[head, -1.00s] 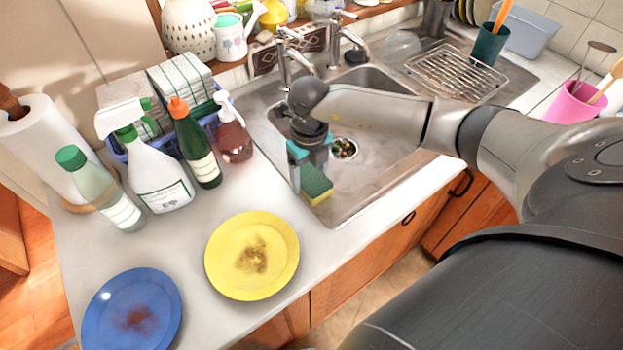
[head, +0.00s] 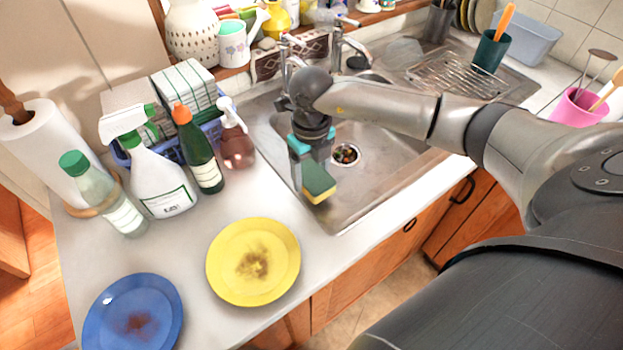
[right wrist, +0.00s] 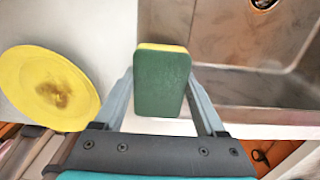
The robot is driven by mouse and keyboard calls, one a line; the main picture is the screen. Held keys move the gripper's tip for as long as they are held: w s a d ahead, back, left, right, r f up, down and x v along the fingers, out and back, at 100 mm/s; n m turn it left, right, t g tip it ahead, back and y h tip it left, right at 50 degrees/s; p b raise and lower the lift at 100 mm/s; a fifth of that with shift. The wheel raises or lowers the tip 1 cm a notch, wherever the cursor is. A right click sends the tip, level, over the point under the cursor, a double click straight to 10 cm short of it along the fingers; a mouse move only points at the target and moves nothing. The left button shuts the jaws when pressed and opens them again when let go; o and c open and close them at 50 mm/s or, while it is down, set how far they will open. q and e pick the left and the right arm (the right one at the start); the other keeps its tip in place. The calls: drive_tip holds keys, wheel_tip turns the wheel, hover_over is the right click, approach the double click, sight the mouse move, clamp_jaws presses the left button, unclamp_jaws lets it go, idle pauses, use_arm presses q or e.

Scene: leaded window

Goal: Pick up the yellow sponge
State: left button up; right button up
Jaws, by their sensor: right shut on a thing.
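The yellow sponge (head: 319,182) has a green scouring side and shows in the head view at the left front of the sink. It also shows in the right wrist view (right wrist: 162,85), green face toward the camera with a yellow edge on top. My right gripper (head: 312,180) points down over the sink's left edge and is shut on the sponge, with one finger on each side of it in the right wrist view (right wrist: 163,95). The sponge appears held above the sink edge; its exact height is hard to tell. My left gripper is not in view.
A dirty yellow plate (head: 253,262) and a dirty blue plate (head: 133,315) lie on the counter. A spray bottle (head: 160,180), a green bottle (head: 198,150) and a pink soap dispenser (head: 235,140) stand left of the sink (head: 375,175). The faucet (head: 340,40) is behind my gripper.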

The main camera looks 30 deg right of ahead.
sight(311, 174)
wheel_tip(311, 174, up, 17)
drive_tip(key=s+a+f+n+b, duration=0.3)
drive_tip(key=a+f+n+b, duration=0.1)
drive_tip(key=n, duration=1.3)
drive_tip(key=s+a+f+n+b, duration=0.3)
drive_tip(key=a+f+n+b, duration=0.1)
drive_tip(key=n, duration=1.4)
drive_tip(key=shift+s+a+f, duration=0.15)
drive_tip(key=shift+a+f, duration=0.1)
drive_tip(key=shift+f, duration=0.1)
